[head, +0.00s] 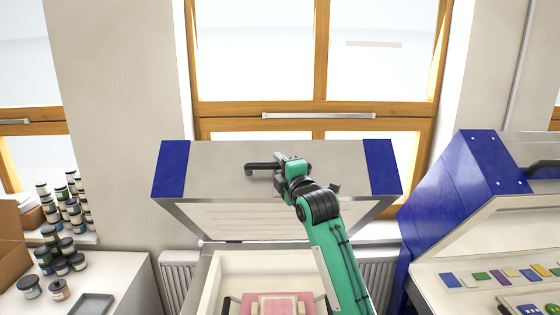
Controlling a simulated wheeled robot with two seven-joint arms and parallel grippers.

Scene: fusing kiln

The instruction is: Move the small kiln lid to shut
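The small kiln's lid (226,184) stands raised in the middle of the head view, grey with blue ends, its pale lined underside showing below. Its black bar handle (258,166) sticks out from the grey front. The kiln body (205,284) is below, open at the top, with a pink and cream stack (250,301) inside. My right gripper (281,168) is at the handle, covering its middle part. The fingers are small and dark against it, so I cannot tell whether they are closed on the bar. My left gripper is not in view.
A larger blue kiln (438,205) with a raised lid stands at the right, with coloured pieces (500,277) inside it. At the left, a white worktop (122,277) holds several jars (66,245) and a dark tray (91,304). A window is behind the small lid.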

